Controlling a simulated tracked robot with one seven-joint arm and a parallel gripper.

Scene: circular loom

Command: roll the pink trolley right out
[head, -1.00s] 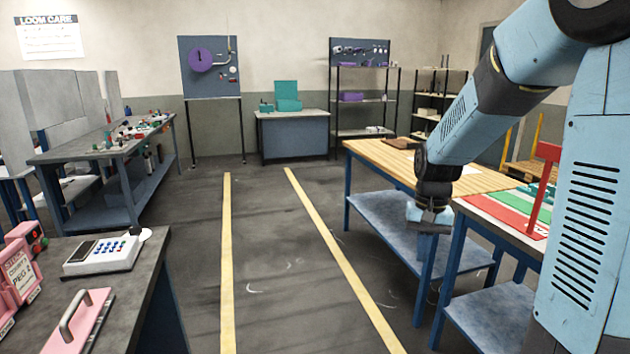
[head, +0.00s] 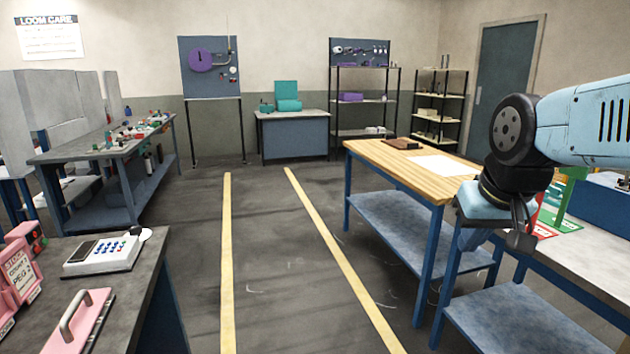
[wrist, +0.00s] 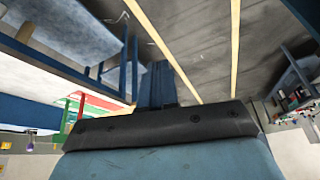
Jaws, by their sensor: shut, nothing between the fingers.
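I see no pink trolley in either view. The pink things that show are at the lower left of the head view: a pink plate with a grey bar handle (head: 72,325) and pink boxes (head: 20,270), one lettered, on a grey bench. My gripper (head: 474,238) is at the right in the head view, raised in front of the wooden table's near end. It points down. In the wrist view my gripper's blue fingers (wrist: 155,82) are together with nothing between them. It touches nothing that I can see.
Two yellow floor lines (head: 227,260) run along a clear aisle. On the right stand a wooden-topped table (head: 380,153) and a grey-topped table (head: 590,258) with red and green items. A white keypad device (head: 103,254) sits on the left bench.

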